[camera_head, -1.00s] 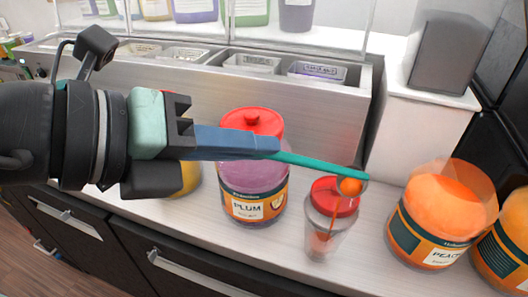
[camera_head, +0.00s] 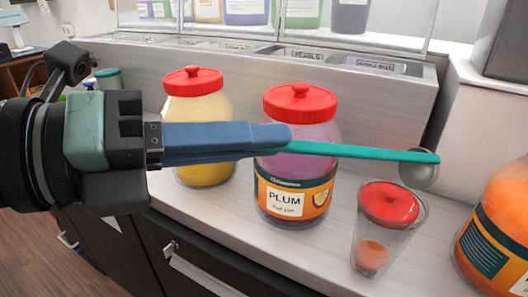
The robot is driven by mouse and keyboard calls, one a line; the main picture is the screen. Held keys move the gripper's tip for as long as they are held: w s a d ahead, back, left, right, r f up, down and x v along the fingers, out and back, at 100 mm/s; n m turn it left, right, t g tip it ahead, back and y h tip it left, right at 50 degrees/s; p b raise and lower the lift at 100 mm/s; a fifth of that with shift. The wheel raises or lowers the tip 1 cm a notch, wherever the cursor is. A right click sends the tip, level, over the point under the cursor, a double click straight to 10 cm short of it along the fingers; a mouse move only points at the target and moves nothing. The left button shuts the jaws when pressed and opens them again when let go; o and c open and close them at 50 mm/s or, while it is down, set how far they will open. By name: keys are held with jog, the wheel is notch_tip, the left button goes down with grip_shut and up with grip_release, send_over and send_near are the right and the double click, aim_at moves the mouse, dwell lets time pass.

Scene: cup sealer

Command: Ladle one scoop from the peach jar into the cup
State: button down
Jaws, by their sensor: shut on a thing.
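My gripper (camera_head: 278,140) reaches in from the left with long blue fingers shut on the teal handle of a ladle (camera_head: 355,151). The ladle's grey bowl (camera_head: 418,173) hangs above and to the right of the clear cup (camera_head: 362,242) and looks empty, though its inside shows only partly. The cup stands upright on the counter with a small orange mass (camera_head: 371,257) near its bottom. A red round lid (camera_head: 388,204) shows at the cup's mouth; I cannot tell whether it is in or behind it. The orange peach jar (camera_head: 505,220) stands right of the cup, cut off by the picture edge.
A plum jar (camera_head: 291,195) with a red lid stands left of the cup, below the fingers. A yellow jar (camera_head: 195,100) with a red lid is farther left. A metal topping rail (camera_head: 250,65) runs behind. The counter's front edge (camera_head: 220,235) is close.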

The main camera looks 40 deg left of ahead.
jog(key=shift+s+a+f+t+b, duration=0.15)
jog(key=shift+s+f+t+b, duration=0.15)
jog(key=shift+f+b, duration=0.55)
jog(key=shift+s+a+f+t+b, duration=0.2)
jog(key=shift+f+b, duration=0.25)
jog(key=shift+b, duration=0.65)
